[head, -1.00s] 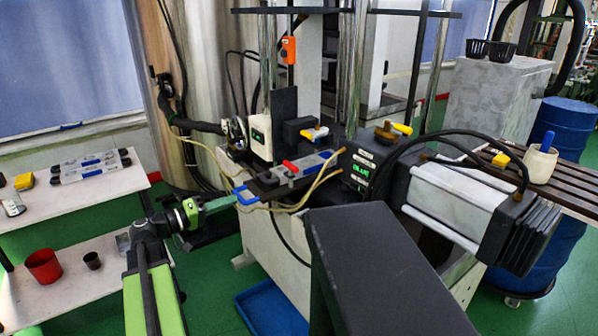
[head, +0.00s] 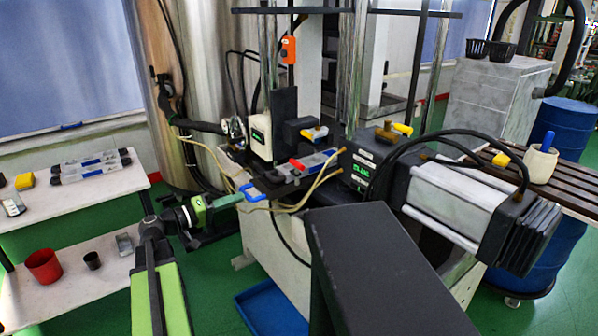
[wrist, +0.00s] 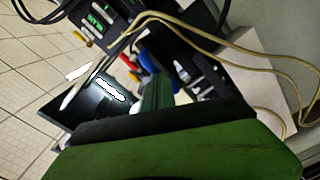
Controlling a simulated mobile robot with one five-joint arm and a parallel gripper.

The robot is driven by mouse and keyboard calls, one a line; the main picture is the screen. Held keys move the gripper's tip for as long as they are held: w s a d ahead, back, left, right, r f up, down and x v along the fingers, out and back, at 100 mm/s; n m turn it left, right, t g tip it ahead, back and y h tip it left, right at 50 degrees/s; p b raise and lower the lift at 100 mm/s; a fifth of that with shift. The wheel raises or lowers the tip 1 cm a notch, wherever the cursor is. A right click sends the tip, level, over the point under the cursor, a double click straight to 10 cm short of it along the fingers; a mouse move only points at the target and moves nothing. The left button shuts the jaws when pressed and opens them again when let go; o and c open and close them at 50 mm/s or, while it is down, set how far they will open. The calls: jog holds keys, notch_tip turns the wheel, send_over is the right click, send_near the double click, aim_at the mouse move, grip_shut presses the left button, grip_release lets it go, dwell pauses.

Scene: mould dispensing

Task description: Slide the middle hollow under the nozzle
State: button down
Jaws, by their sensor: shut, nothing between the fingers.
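The mould (head: 313,161) is a long grey bar in a dark guide on the machine, with a blue handle (head: 250,193) at its near left end and a red piece (head: 297,164) along it. Its separate hollows are too small to tell apart. A dark block with a white and yellow fitting (head: 314,134), perhaps the nozzle, stands above and behind the bar. My gripper (head: 238,199) is shut and empty, its tip close against the blue handle; I cannot tell whether they touch. In the wrist view my green fingers (wrist: 156,86) point at blue and red parts (wrist: 147,61).
Beige hoses (head: 224,163) loop around the near end of the guide. A big dark box (head: 375,260) fills the front centre. A white shelf (head: 100,195) with spare bars (head: 92,166) stands left. A blue tray (head: 270,308) lies on the floor.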

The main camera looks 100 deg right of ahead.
jog(key=shift+s+d, duration=0.3)
jog(key=shift+s, duration=0.25)
dwell(0.4)
jog(key=v, duration=0.7)
dwell(0.4)
